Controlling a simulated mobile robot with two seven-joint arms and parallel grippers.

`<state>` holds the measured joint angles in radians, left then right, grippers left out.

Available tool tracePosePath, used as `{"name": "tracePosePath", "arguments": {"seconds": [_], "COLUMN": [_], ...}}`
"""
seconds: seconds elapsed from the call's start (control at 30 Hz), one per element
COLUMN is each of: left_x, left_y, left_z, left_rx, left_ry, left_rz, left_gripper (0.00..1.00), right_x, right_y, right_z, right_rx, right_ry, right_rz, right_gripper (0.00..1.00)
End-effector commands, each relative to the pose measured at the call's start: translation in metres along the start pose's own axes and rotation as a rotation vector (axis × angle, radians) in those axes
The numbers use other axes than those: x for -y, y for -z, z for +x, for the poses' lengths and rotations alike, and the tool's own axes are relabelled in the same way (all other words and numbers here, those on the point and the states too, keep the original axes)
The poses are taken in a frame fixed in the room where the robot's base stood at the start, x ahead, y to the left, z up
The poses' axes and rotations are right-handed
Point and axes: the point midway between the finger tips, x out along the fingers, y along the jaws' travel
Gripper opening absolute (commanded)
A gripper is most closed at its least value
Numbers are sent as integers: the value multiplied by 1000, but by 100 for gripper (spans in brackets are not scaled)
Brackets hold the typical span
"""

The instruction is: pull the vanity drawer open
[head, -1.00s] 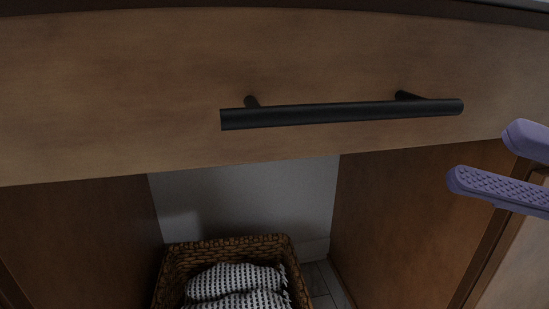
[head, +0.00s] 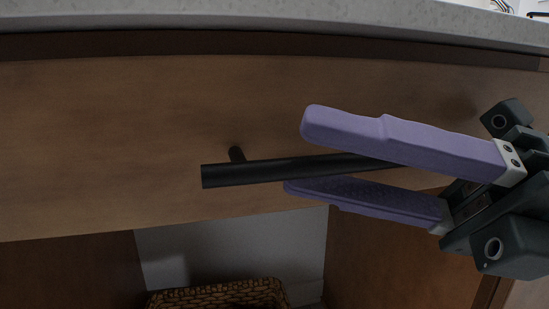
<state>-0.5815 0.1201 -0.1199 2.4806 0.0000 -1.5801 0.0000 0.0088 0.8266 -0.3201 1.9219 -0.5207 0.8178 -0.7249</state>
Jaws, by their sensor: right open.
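The vanity drawer (head: 110,130) has a brown wooden front and looks shut under the countertop. Its black bar handle (head: 250,171) runs across the front; its right part is hidden behind my right gripper. My right gripper (head: 296,157) comes in from the right with its two purple fingers apart. One finger is above the bar and the other below it in the picture, so the bar shows between them. I cannot tell whether either finger touches the bar. My left gripper is not in view.
A pale speckled countertop (head: 250,19) runs along the top above the drawer. Below the drawer is an open space with a woven basket (head: 220,294) and a brown side panel (head: 380,255) to the right.

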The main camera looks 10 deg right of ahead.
Motion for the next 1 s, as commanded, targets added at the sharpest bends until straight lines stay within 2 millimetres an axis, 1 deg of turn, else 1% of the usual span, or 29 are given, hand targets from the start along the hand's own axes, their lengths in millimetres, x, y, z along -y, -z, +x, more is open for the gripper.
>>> {"name": "tracePosePath", "arguments": {"seconds": [0.07, 0.4, 0.47, 1.0], "left_x": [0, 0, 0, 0], "left_y": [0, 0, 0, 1], "left_z": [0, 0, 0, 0], "left_rx": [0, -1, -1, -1], "left_ry": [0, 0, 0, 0], "left_rz": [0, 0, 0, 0], "left_gripper": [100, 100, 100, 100], "right_x": [0, 0, 0, 0], "right_y": [0, 0, 0, 0], "right_z": [0, 0, 0, 0], "right_rx": [0, 0, 0, -1], "right_ry": [0, 0, 0, 0], "right_rz": [0, 0, 0, 0], "right_gripper": [44, 5, 0, 0]}}
